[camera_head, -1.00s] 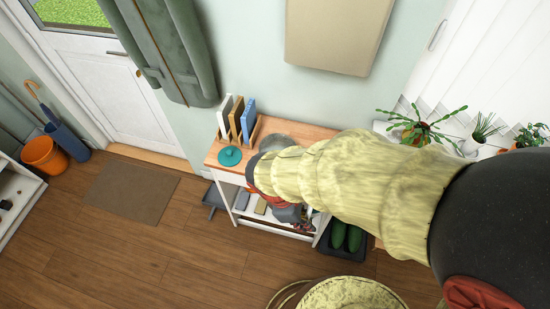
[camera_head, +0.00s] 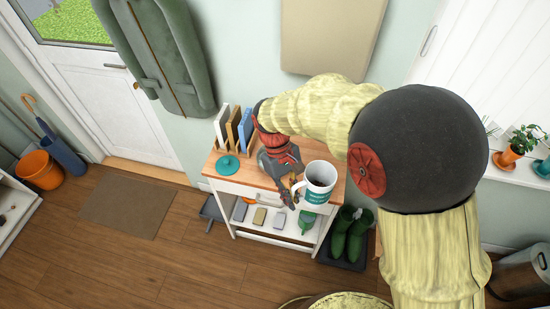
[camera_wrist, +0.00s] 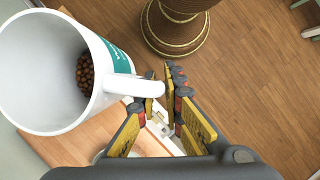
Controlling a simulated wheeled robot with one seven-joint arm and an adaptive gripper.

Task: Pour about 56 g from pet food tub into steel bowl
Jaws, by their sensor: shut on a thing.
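The pet food tub (camera_head: 319,183) is a white cup with a teal label and a side handle. In the head view it is close to upright, above the right end of the wooden-topped table. In the wrist view the tub (camera_wrist: 40,75) shows brown kibble low inside. My gripper (camera_head: 294,190) is shut on the tub's handle; its fingers also show in the wrist view (camera_wrist: 166,88). The steel bowl cannot be made out now; my arm and gripper cover part of the tabletop.
A teal lid (camera_head: 228,164) lies on the tabletop's left side (camera_head: 236,184). Upright books in a rack (camera_head: 232,128) stand behind it. Green boots (camera_head: 348,238) are on a tray right of the table. Potted plants (camera_head: 524,142) line the sill.

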